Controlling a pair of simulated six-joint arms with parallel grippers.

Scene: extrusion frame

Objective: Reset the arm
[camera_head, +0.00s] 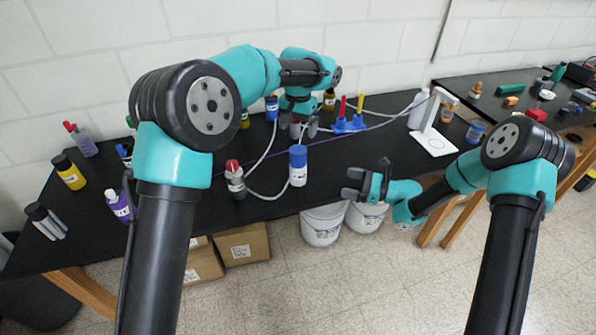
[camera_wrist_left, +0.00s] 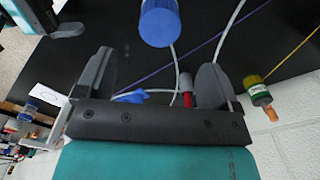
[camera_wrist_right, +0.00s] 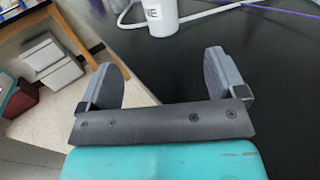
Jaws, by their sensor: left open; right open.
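My left gripper (camera_head: 304,126) is above the back part of the black table (camera_head: 340,160). Its two fingers stand apart with nothing between them in the left wrist view (camera_wrist_left: 160,85). A blue-capped white bottle (camera_head: 298,166) stands in front of it and apart from it. My right gripper (camera_head: 368,180) is at the table's front edge, right of that bottle. In the right wrist view (camera_wrist_right: 160,85) its fingers are spread and empty, with a white bottle (camera_wrist_right: 160,18) beyond them.
A red-capped dark bottle (camera_head: 235,180) stands left of the blue-capped bottle, with a white tube nearby. A blue rack (camera_head: 350,125) and a white stand (camera_head: 432,140) are at the back right. Purple (camera_head: 119,207) and yellow (camera_head: 70,174) bottles stand at left. White buckets (camera_head: 322,225) are below the table.

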